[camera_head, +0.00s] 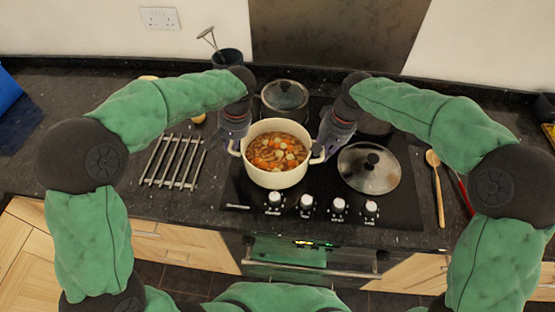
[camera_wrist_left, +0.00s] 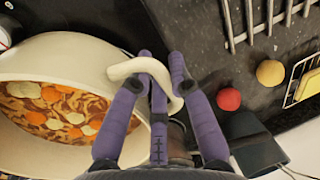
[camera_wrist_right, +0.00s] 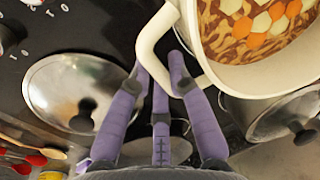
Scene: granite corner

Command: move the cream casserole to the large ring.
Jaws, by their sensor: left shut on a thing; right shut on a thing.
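The cream casserole (camera_head: 275,178) is at the front left of the black hob, full of soup with carrot and pale chunks. It looks level; I cannot tell whether its base touches the hob. My left gripper (camera_head: 235,146) is shut on its left handle, and the left wrist view shows the fingers around the handle (camera_wrist_left: 145,67). My right gripper (camera_head: 322,150) is shut on its right handle, and the right wrist view shows that handle (camera_wrist_right: 153,42) between the fingers. The large ring is not distinguishable; the casserole and lids cover much of the hob (camera_head: 236,190).
A glass lid (camera_head: 368,172) lies right of the casserole. A lidded pot (camera_head: 285,97) stands behind it, and a dark pan (camera_head: 372,124) stands behind right. A metal trivet (camera_head: 173,162) lies left. A wooden spoon (camera_head: 437,190) lies right. Knobs (camera_head: 306,202) line the front.

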